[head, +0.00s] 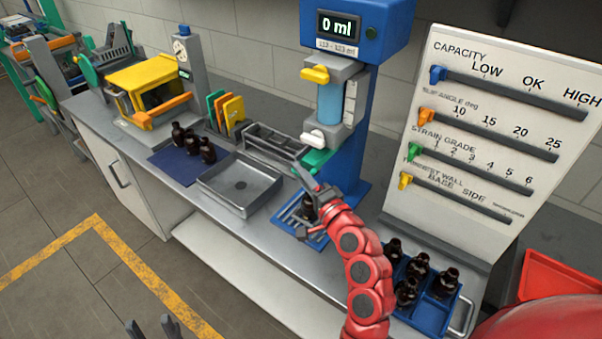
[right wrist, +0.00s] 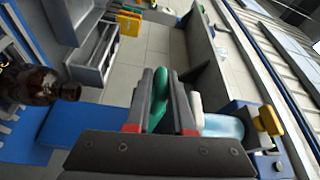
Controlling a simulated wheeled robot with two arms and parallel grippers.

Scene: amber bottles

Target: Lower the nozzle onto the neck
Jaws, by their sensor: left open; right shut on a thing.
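The blue filling machine (head: 382,30) stands at the back and its display reads 0 ml. A green piece (head: 316,158) sticks out low on its front, below a white part (head: 322,138). My right gripper (head: 308,172) is shut on this green piece, which also shows between the fingers in the right wrist view (right wrist: 160,98). A dark amber bottle (head: 308,209) stands on the machine's blue grate, below my right gripper. Its neck shows in the right wrist view (right wrist: 68,92), apart from the green piece. The nozzle tip cannot be made out. My left gripper (head: 151,326) is open and empty at the bottom edge.
A blue tray (head: 440,314) with several bottles sits at the right, below a slider board (head: 500,110). A metal basin (head: 240,185) and a dark blue mat (head: 170,165) with several bottles lie to the left. A yellow machine (head: 143,80) stands further back.

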